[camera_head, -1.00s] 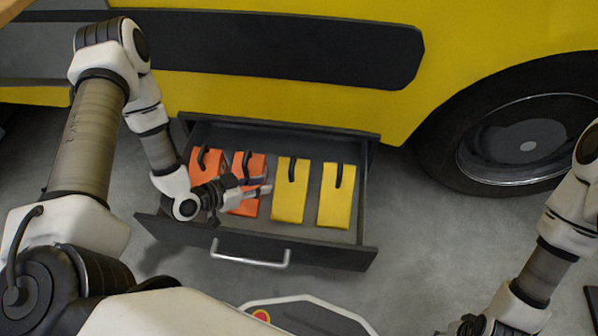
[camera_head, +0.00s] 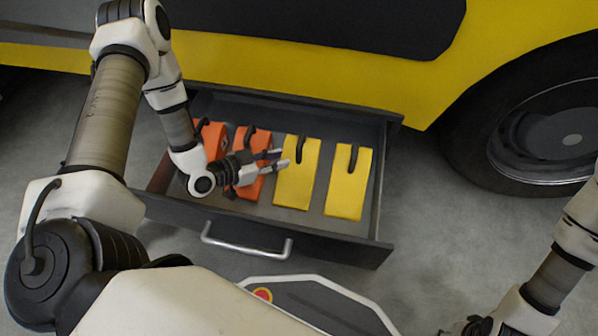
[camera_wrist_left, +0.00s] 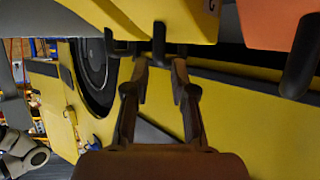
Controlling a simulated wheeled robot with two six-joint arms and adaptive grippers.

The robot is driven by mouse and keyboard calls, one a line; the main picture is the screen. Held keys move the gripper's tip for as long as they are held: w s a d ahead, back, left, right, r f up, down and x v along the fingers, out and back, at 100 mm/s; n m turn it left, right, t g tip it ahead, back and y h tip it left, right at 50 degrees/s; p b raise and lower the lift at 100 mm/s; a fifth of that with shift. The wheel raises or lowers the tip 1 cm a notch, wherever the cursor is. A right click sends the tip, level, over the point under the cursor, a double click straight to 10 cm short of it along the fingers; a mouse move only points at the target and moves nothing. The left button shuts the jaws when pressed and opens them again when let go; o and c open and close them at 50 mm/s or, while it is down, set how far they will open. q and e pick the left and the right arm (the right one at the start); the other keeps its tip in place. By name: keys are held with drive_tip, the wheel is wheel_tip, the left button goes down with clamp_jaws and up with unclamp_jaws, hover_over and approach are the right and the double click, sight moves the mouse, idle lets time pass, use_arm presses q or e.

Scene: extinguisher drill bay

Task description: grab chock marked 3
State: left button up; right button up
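Two orange chocks, the left one (camera_head: 214,145) and the right one (camera_head: 262,137), and two yellow chocks, the left one (camera_head: 296,187) and the right one (camera_head: 347,192), stand in a row in the open drawer (camera_head: 318,240). Each has a black handle. No number is readable; a partial dark mark shows on a yellow chock (camera_wrist_left: 190,22) in the left wrist view. My left gripper (camera_head: 279,159) is open over the drawer, its fingertips close to the left yellow chock's handle. In the wrist view a handle stands just beyond the fingertips (camera_wrist_left: 160,70). My right gripper (camera_head: 478,326) is barely visible at the bottom edge.
The drawer's metal pull bar (camera_head: 245,245) faces me. Behind the drawer is a yellow vehicle body (camera_head: 310,82) with a black panel, and a large wheel (camera_head: 535,130) stands at the right. Bare grey floor shows right of the drawer.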

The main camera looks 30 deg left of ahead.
sight(296, 157)
use_arm(q)
drive_tip(key=b+x, duration=0.4)
drive_tip(key=x, duration=0.1)
drive_tip(key=shift+d+f, duration=0.1)
drive_tip(key=shift+f, duration=0.35)
drive_tip(key=shift+w+r, duration=0.15)
clamp_jaws()
drive_tip(key=shift+r, duration=0.15)
